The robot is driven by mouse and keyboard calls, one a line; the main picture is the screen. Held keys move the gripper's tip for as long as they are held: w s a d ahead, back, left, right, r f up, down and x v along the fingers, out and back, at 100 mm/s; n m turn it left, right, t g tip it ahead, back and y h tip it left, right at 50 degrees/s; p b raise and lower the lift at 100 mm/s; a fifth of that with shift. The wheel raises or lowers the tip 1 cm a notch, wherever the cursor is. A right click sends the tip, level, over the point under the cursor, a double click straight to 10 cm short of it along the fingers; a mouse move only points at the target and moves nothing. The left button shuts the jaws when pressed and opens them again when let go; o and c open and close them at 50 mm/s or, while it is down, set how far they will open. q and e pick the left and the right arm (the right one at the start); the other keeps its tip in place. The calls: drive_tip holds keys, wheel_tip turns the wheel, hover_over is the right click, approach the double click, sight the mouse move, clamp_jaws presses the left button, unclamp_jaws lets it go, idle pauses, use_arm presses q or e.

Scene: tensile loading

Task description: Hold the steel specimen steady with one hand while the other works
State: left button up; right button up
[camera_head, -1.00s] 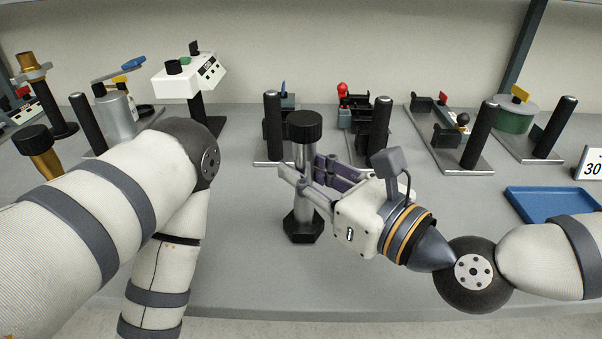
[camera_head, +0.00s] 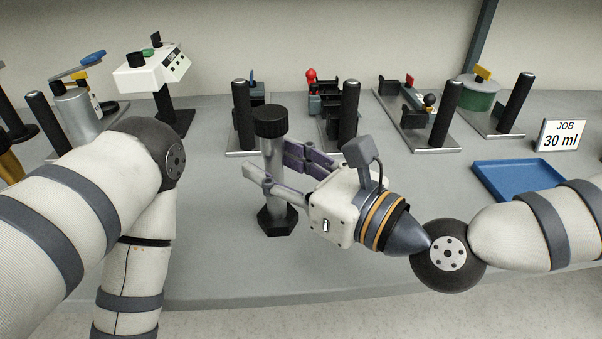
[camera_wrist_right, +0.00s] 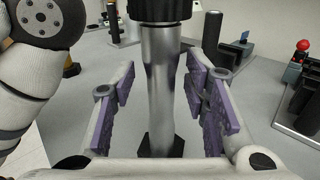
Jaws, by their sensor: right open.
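The steel specimen (camera_head: 273,160) is an upright metallic cylinder with a black knurled cap and a black hexagonal base, standing on the grey bench. My right gripper (camera_head: 272,164) comes in from the right with one finger on each side of the specimen's shaft. In the right wrist view, the shaft (camera_wrist_right: 160,90) stands between the purple-padded fingers, with gaps visible on both sides, so the gripper is open around it. My left arm (camera_head: 90,210) bends at the left; its gripper is not in view.
A blue tray (camera_head: 520,178) and a "JOB 30 ml" sign (camera_head: 560,136) are at the right. Black posts on metal plates (camera_head: 243,115) and small fixtures line the back. A white instrument box (camera_head: 152,72) stands at the back left. The bench front is clear below the specimen.

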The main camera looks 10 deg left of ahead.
use_arm(q)
drive_tip(key=shift+w+r, duration=0.2)
use_arm(e)
drive_tip(key=v, duration=1.1)
drive_tip(key=shift+d, duration=0.25)
drive_tip(key=shift+s, duration=0.1)
